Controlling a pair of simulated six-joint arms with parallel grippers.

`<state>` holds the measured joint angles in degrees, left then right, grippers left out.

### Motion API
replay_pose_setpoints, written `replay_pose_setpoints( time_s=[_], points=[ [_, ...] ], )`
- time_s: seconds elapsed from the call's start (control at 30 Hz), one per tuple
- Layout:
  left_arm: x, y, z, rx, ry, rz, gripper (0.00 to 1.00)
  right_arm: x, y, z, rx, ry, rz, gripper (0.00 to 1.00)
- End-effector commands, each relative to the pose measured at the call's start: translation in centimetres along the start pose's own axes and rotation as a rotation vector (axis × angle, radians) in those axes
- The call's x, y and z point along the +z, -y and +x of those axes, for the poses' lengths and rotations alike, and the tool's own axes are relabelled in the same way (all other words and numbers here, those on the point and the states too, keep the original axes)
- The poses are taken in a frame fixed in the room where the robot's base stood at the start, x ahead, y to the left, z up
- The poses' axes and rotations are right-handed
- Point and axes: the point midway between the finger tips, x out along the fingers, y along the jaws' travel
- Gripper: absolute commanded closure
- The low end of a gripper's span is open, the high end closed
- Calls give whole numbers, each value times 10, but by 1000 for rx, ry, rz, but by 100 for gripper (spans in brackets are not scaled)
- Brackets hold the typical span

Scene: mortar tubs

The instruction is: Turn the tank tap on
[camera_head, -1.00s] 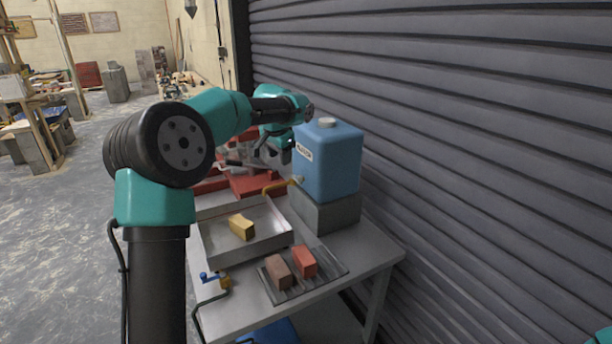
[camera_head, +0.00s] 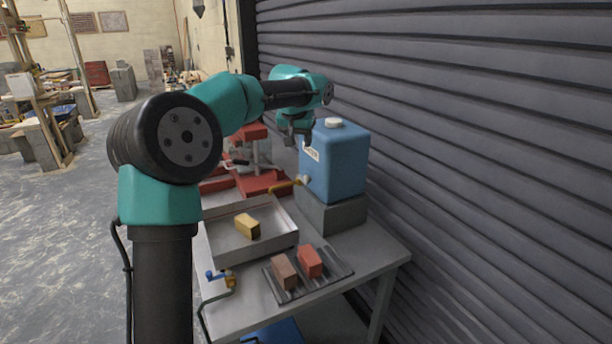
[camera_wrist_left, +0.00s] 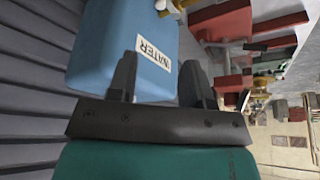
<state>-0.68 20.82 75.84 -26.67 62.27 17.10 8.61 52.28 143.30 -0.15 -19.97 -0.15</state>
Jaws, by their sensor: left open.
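The blue water tank (camera_head: 340,162) stands on a grey block at the back right of the table, its white WATER label facing left. Its brass tap (camera_head: 285,187) sticks out low on the left side. My left gripper (camera_head: 296,141) is open and empty at the tank's upper left edge, above the tap. In the left wrist view the open fingers (camera_wrist_left: 160,78) straddle the view of the tank (camera_wrist_left: 105,45) and its label. Part of the tap (camera_wrist_left: 167,8) shows at the top edge there. I cannot tell whether the fingers touch the tank. My right gripper is out of view.
A metal tray (camera_head: 270,252) with a yellow block (camera_head: 247,226) lies below the tap. A ridged rack (camera_head: 335,277) holds brown and red blocks. A blue-handled valve (camera_head: 216,276) with a hose is at the table's front. Red equipment (camera_head: 255,178) stands behind; a shutter wall is right.

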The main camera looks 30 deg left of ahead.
Motion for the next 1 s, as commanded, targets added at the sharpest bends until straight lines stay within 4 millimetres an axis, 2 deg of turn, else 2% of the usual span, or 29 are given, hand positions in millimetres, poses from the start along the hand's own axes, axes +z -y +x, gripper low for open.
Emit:
replay_pose_setpoints(
  time_s=[0.8,1.0],
  points=[
    [1,0,135,-1,5,1,54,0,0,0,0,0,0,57],
    [1,0,157,0,3,1,54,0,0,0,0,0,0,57]
  ],
)
